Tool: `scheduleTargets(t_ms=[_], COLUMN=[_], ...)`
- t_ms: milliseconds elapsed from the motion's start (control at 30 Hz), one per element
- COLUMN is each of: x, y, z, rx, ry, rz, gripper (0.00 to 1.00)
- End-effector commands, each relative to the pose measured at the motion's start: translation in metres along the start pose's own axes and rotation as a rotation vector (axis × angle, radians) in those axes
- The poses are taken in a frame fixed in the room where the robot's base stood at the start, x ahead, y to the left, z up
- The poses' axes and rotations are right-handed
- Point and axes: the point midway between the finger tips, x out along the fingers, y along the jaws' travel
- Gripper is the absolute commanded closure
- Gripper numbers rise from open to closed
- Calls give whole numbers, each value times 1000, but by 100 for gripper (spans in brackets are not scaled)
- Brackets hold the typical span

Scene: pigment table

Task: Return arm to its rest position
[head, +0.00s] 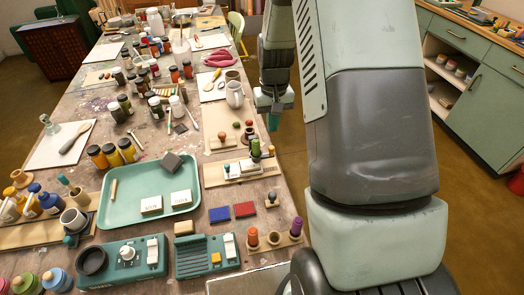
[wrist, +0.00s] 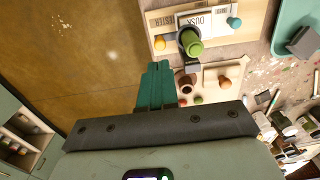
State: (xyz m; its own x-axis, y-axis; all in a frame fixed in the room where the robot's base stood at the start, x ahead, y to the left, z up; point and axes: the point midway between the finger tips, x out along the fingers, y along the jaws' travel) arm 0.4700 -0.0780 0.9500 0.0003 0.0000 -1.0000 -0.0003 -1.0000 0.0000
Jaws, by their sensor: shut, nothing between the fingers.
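My gripper (head: 273,121) hangs at the right edge of the table, beside the wooden boards, with its green fingers pointing down. In the wrist view the green fingers (wrist: 156,86) are together, shut with nothing between them. They are over the table's edge, with the brown floor to their left in that view. My arm rises on the right of the head view and hides part of the room.
The table (head: 140,270) is crowded with jars, stamps and boards. A green tray (head: 130,219) holds white blocks. A green stamp (wrist: 191,42) stands on a board close to the gripper. A green cabinet (head: 485,105) stands at right. Bare floor (head: 277,148) lies between.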

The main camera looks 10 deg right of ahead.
Motion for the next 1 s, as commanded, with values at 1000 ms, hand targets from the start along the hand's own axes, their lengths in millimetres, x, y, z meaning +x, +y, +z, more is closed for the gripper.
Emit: scheduleTargets(t_ms=[1000], x=[-179], y=[-27], z=[70], rx=[-18], ry=[196], rz=[18], gripper=[100])
